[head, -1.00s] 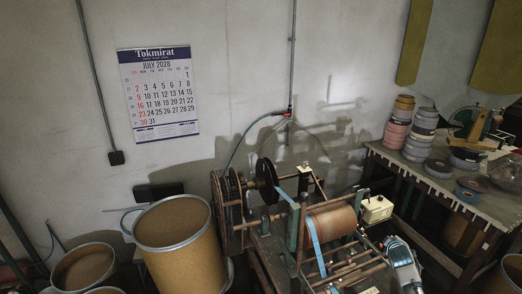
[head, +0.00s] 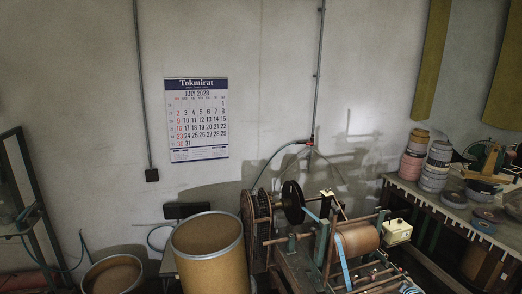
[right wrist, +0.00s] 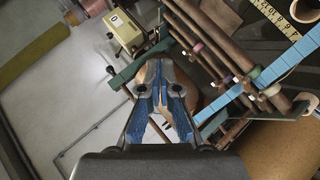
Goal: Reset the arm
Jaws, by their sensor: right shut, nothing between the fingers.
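My right gripper shows in the right wrist view (right wrist: 161,88), with its blue-tipped fingers closed together and nothing between them. It is in front of the tape winding machine (head: 329,258), whose brown roll (head: 357,240) is partly hidden behind the fingers in the wrist view. A light blue tape strip (head: 343,262) runs down over the machine and also shows in the wrist view (right wrist: 270,75). My left gripper is in neither view.
A cream control box (head: 397,232) sits at the machine's right. A large drum (head: 212,265) stands to its left, with a lower drum (head: 112,274) further left. A table (head: 430,203) with stacked tape rolls (head: 436,165) stands at the right against the wall.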

